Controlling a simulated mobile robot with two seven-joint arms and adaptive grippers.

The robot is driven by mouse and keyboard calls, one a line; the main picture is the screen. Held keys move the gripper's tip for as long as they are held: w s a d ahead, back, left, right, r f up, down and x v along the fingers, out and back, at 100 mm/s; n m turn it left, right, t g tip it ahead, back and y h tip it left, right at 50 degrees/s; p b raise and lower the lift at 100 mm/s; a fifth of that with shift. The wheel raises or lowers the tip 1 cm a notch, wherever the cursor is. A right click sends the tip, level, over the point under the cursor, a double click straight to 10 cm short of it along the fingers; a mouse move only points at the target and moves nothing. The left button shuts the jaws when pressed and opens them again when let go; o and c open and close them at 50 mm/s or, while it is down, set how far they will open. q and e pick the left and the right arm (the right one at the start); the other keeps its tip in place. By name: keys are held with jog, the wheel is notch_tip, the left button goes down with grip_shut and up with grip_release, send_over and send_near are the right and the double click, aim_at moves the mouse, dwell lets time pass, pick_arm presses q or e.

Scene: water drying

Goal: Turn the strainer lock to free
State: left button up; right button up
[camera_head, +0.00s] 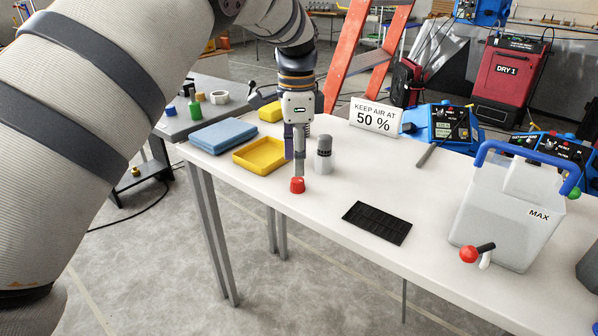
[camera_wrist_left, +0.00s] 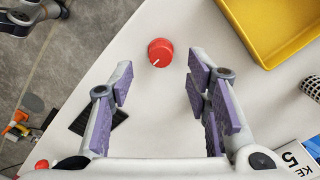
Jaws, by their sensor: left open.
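A small red knob (camera_head: 297,185) sits on the white table near its front edge. In the left wrist view the red knob (camera_wrist_left: 161,53) shows a white pointer line on its top. No lettering for lock or free can be read. A grey cylinder with a dark slotted band (camera_head: 323,155), perhaps the strainer, stands upright just behind the knob; its perforated side shows at the right of the wrist view (camera_wrist_left: 312,87). My left gripper (camera_head: 297,168) points down above the knob. Its fingers (camera_wrist_left: 164,82) are apart, with nothing between them, and the knob lies just beyond their tips.
A yellow tray (camera_head: 248,166) and blue cloths (camera_head: 222,136) lie left of the gripper. White tabletop is clear around the knob.

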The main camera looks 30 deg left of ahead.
aim_at(297, 179)
pick_arm(q)
notch_tip(297, 179, down, 5)
jog(key=shift+r, duration=0.1)
grip_shut()
pick_arm(e)
jog(key=shift+w, duration=0.1)
pick_arm(q)
jog(key=shift+n, duration=0.4)
pick_arm(e)
jog(key=shift+w+r, duration=0.1)
jog(key=shift+r, duration=0.05)
pick_arm(q)
jog(key=n, duration=0.3)
jog(key=shift+r+p, duration=0.1)
jog(key=shift+p, duration=0.25)
jog(key=n, duration=1.4)
pick_arm(e)
jog(key=shift+w+r, duration=0.55)
